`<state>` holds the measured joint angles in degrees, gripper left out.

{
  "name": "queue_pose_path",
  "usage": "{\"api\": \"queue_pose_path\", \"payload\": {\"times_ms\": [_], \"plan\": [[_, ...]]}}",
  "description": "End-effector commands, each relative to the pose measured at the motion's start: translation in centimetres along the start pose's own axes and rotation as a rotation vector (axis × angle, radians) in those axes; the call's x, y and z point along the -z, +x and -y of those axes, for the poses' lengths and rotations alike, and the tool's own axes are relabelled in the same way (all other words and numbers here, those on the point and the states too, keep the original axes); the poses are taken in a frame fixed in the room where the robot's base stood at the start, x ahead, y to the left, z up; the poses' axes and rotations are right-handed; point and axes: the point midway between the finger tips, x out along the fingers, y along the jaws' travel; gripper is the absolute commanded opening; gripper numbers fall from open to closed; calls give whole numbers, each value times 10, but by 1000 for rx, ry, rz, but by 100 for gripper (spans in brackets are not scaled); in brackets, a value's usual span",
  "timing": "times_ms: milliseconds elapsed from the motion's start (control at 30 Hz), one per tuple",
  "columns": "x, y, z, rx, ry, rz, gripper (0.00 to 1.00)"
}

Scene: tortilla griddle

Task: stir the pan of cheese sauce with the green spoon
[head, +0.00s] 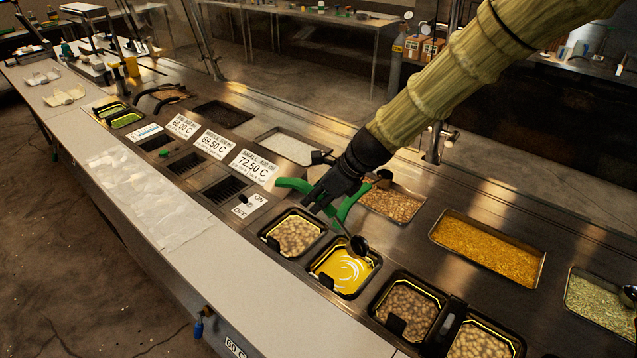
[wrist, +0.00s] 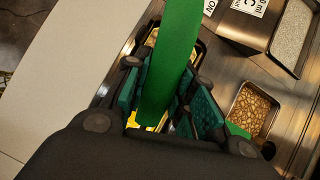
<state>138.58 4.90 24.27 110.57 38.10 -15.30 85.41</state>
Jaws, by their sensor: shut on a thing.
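My gripper (head: 322,198) is shut on the handle of a green spoon (head: 292,184). In the wrist view, the broad green handle (wrist: 172,65) runs between the dark fingers with their teal pads (wrist: 165,100). The sauce is yellow with pale swirl marks. In the wrist view, only a sliver of yellow sauce (wrist: 150,120) shows; the spoon's bowl is hidden.
Pans of beans stand left (head: 294,236) and right (head: 408,309) of the sauce. A pale counter (head: 215,262) runs along the front.

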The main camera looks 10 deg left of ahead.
Motion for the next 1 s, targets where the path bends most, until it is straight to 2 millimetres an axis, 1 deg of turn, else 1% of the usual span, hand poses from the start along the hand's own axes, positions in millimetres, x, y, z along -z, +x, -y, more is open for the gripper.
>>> {"api": "queue_pose_path", "payload": {"times_ms": [200, 333, 467, 600, 700, 867, 1000], "plan": [[-5, -9, -20, 8, -16, 6, 3], [-7, -11, -24, 9, -21, 7, 3], [-8, -7, -17, 3, -16, 4, 3], [-10, 3, 0, -7, -5, -3, 3], [-2, 18, 10, -13, 2, -5, 3], [5, 27, 13, -15, 5, -7, 3], [9, 28, 7, -9, 1, -4, 3]]}}
